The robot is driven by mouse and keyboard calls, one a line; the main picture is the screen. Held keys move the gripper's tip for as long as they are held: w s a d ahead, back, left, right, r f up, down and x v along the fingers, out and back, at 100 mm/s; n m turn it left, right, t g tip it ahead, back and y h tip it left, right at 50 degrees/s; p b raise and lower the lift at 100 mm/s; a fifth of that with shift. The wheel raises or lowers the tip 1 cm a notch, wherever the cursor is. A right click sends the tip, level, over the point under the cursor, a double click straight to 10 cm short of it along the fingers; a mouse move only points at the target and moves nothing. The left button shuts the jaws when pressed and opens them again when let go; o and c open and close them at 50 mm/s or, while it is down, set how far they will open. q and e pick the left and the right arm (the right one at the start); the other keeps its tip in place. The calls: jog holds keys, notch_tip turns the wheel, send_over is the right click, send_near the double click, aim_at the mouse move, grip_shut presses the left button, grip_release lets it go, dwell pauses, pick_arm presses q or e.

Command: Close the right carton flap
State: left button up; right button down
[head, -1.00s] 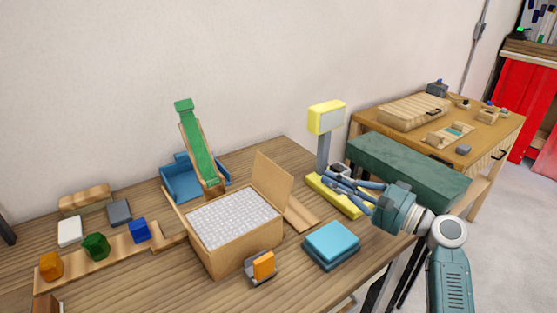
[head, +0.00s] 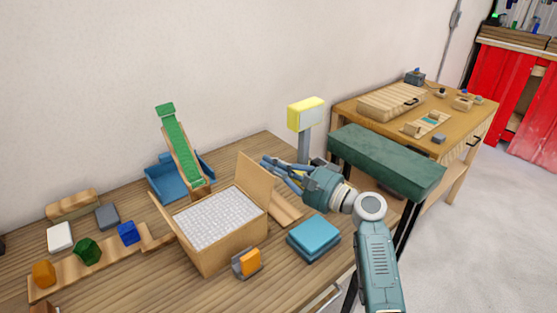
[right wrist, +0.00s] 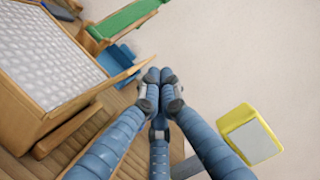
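The open carton (head: 232,246) stands on the wooden table, filled with white bubbly padding (head: 215,218). Its right flap (head: 254,181) stands up steeply from the carton's right edge. In the right wrist view this flap (right wrist: 120,77) shows nearly edge-on, left of my fingertips. The left flap (head: 172,218) slants outward. My right gripper (head: 265,168) is just right of the right flap, at about its upper half, on its outer side. Its fingertips meet in the right wrist view (right wrist: 159,76), with nothing seen between them. I cannot tell whether they touch the flap. My left gripper is out of view.
A yellow-headed stand (head: 306,115) rises behind my right gripper. Blue folded cloths or pads (head: 314,235) lie right of the carton, and an orange block in a grey holder (head: 247,263) sits in front. A green ramp with a blue bin (head: 165,184) stands behind.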

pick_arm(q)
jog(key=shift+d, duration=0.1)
pick_arm(e)
jog(key=shift+f, duration=0.1)
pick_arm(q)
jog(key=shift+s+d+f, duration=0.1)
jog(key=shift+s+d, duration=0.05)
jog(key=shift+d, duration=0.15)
pick_arm(e)
jog(key=shift+s+a+n, duration=0.1)
jog(key=shift+a+n, duration=0.05)
jog(key=shift+n, duration=0.15)
